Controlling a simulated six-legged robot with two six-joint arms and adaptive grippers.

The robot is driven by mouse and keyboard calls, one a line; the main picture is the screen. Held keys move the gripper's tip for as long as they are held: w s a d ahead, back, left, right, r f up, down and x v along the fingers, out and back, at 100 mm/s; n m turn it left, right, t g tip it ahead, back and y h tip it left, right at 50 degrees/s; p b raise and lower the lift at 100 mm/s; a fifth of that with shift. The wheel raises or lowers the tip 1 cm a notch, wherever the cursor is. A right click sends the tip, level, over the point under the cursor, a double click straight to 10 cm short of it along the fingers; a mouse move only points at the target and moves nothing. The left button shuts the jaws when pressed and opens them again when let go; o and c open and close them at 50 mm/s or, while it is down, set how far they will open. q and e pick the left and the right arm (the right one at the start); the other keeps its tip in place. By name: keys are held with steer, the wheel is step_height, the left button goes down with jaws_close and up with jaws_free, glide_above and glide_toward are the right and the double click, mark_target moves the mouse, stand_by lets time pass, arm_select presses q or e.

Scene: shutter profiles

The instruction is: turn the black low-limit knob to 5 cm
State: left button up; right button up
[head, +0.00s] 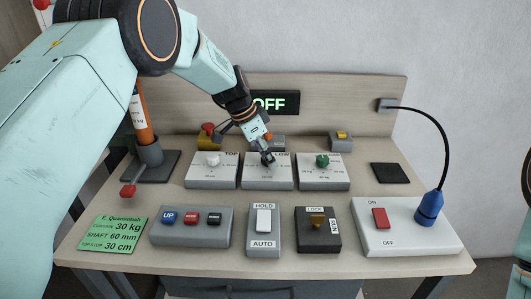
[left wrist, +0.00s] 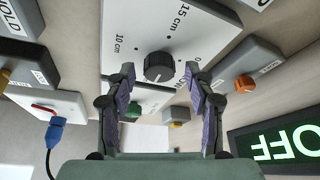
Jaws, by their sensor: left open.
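The black low-limit knob (left wrist: 158,67) sits on the white face of the middle box (head: 267,182) in the second row, under my left gripper. In the left wrist view its dial shows the labels 10 cm, 15 cm and a 0. I cannot make out clearly where the knob points. My left gripper (head: 265,150) is open, pointing down at the knob. In the left wrist view its two fingers stand on either side of the knob, with visible gaps. The head view shows the knob partly hidden by the fingers. My right gripper is not in view.
A box with a white knob (head: 213,160) is left of the middle box, one with a green knob (head: 322,160) right. In front are a button box (head: 190,240), HOLD/AUTO switch (head: 264,220), LOCK/RUN switch (head: 317,219) and red ON/OFF switch (head: 380,218). A display (head: 275,102) reads OFF.

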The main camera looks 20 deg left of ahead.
arm_select(q)
steer(key=v, duration=1.2)
steer(key=shift+f, duration=0.1)
